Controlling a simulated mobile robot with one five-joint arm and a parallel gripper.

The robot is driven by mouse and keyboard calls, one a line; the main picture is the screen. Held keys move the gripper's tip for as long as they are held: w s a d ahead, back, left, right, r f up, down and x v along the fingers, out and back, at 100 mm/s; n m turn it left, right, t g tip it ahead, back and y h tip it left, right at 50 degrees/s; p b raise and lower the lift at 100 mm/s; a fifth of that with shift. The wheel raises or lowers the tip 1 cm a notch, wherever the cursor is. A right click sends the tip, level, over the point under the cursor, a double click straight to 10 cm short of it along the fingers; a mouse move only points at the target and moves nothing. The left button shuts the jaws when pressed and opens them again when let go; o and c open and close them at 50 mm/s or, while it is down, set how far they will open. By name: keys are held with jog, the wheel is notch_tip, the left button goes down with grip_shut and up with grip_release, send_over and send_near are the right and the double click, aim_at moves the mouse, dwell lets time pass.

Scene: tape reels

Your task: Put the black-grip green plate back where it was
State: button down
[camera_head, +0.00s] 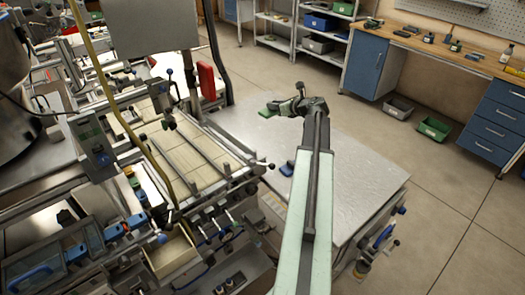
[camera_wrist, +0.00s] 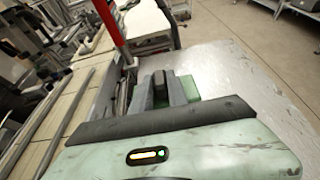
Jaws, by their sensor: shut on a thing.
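My gripper (camera_head: 283,107) is stretched out over the far left part of the grey metal table. It is shut on the black grip of the green plate (camera_head: 265,112), which juts out to the left of the jaws. In the wrist view the jaws (camera_wrist: 160,92) stand on either side of the black grip (camera_wrist: 159,84). The plate appears to be above the table, but I cannot tell how high.
The metal table (camera_head: 350,170) is largely bare; a small blue object (camera_head: 287,170) lies at its left edge. A machine with a tiled bed (camera_head: 185,155) and rails adjoins on the left. A red part (camera_head: 207,81) stands behind. A workbench (camera_head: 440,45) is at the back right.

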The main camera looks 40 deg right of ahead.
jog(key=shift+w+a, duration=0.1)
jog(key=shift+a, duration=0.05)
jog(key=f+m+h+b, duration=0.1)
jog(key=f+b, duration=0.6)
jog(key=b, duration=0.1)
jog(key=s+a+f+m+h+b, duration=0.1)
jog(key=f+m+h+b, duration=0.1)
jog(key=f+b, duration=0.6)
jog(key=f+m+h+b, duration=0.1)
jog(key=f+h+b, duration=0.1)
jog(key=f+b, duration=0.5)
jog(key=shift+s+a+f+b, duration=0.2)
jog(key=shift+a+b, duration=0.15)
jog(key=shift+b, duration=0.55)
jog(key=shift+r, duration=0.2)
jog(key=shift+f, duration=0.15)
jog(key=c, duration=1.7)
grip_release()
jog(key=shift+f, duration=0.1)
jog(key=o, duration=0.4)
